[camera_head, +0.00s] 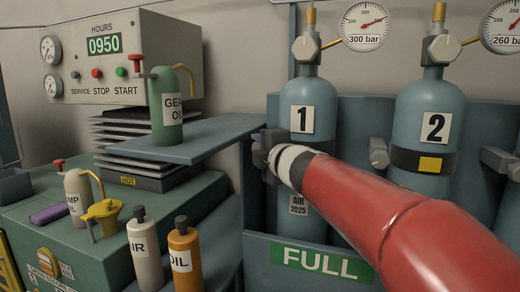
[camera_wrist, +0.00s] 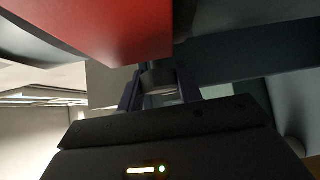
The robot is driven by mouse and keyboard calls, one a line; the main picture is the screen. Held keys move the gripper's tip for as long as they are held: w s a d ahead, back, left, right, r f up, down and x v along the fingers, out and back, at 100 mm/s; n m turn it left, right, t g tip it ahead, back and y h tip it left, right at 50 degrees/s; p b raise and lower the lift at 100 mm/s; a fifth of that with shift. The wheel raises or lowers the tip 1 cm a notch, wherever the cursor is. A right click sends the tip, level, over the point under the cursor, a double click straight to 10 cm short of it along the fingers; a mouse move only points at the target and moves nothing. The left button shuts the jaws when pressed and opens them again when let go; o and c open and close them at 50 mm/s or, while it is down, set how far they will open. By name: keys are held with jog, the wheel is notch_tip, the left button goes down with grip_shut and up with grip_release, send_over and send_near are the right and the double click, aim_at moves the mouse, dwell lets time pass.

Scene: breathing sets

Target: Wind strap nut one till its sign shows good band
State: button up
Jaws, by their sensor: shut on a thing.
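Cylinder 1 (camera_head: 303,88) stands in the rack with its number plate showing. My red arm crosses in front of it and hides its strap band and the sign there. My gripper (camera_head: 267,150) is at the left side of cylinder 1, at strap height, partly hidden by my arm. In the wrist view my gripper (camera_wrist: 160,84) has its two dark fingers shut on a grey round part, strap nut one (camera_wrist: 157,77). I cannot see the nut clearly in the head view.
Cylinder 2 (camera_head: 428,105) stands at the right with a dark band, a yellow sign (camera_head: 430,164) and its own strap nut (camera_head: 379,153). A shelf (camera_head: 205,140) with a green gear oil bottle (camera_head: 167,112) reaches close to my gripper's left. Several bottles stand lower left.

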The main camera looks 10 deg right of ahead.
jog(key=shift+f+b, duration=0.15)
jog(key=shift+b, duration=0.25)
jog(key=m+t+b, duration=0.1)
jog(key=b, duration=0.3)
jog(key=shift+f, duration=0.35)
jog(key=m+t+b, duration=0.1)
jog(key=b, duration=0.3)
jog(key=m+t+b, duration=0.1)
jog(key=b, duration=0.3)
jog(key=shift+f+b, duration=0.25)
jog(key=shift+b, duration=0.1)
jog(key=m+b, duration=0.1)
jog(key=b, duration=0.1)
jog(key=m+t+b, duration=0.1)
jog(key=b, duration=0.1)
jog(key=shift+r+b, duration=0.3)
jog(key=shift+r+m+t+h+b, duration=0.35)
jog(key=shift+m+t+h+b, duration=0.2)
jog(key=shift+m, duration=0.25)
jog(key=shift+a+m+t, duration=0.1)
jog(key=shift+m+t, duration=0.2)
jog(key=shift+t, duration=0.05)
jog(key=shift+m+h, duration=0.3)
jog(key=shift+h, duration=0.05)
